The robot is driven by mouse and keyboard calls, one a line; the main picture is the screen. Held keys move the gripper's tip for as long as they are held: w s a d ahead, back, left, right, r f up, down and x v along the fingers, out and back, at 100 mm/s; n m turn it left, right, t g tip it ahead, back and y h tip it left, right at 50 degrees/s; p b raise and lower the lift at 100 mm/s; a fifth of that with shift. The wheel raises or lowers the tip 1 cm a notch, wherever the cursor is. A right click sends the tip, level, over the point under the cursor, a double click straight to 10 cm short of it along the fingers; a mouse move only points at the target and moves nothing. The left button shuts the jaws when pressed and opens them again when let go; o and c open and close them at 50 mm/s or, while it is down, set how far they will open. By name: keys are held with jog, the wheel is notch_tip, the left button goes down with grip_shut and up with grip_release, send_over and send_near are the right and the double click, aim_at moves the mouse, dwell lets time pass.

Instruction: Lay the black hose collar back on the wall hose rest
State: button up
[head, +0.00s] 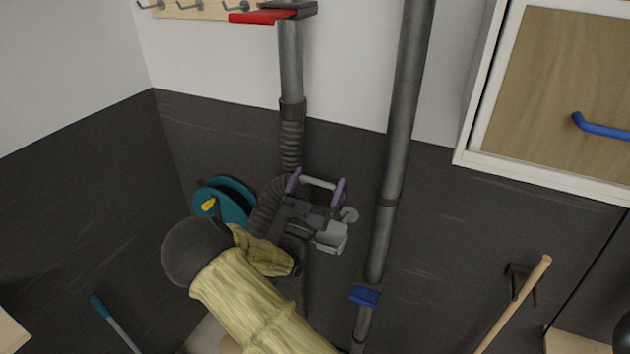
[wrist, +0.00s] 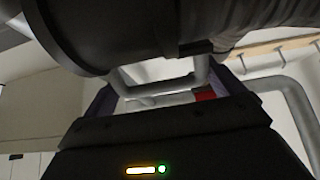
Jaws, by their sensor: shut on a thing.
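The black hose collar (wrist: 120,30) fills the top of the wrist view, very close, with the ribbed hose (wrist: 262,14) running off to its right. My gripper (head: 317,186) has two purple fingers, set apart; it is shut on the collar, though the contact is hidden. In the head view the collar is a dark shape hard to separate from my gripper. The ribbed hose (head: 266,206) bends beside it. A pale grey bar crosses between the fingers in the wrist view. I cannot pick out the wall hose rest with certainty.
A steel duct (head: 291,60) drops to the hose, with a red lever (head: 263,17) at its top. A long grey pipe (head: 402,140) stands to the right. A teal reel (head: 232,203) is at left, a wall cabinet (head: 560,90) at upper right, a wooden handle (head: 518,300) at lower right.

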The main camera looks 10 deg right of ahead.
aim_at(316, 197)
jog(key=shift+s+a, duration=0.4)
jog(key=shift+s, duration=0.35)
jog(key=f, duration=0.1)
jog(key=f+b, duration=0.1)
jog(key=f, duration=0.1)
jog(key=shift+w+d, duration=0.2)
notch_tip(316, 197, down, 8)
jog(key=b, duration=0.6)
jog(key=shift+f, duration=0.2)
jog(key=o, duration=1.2)
jog(key=shift+o, duration=0.2)
jog(key=shift+a, duration=0.1)
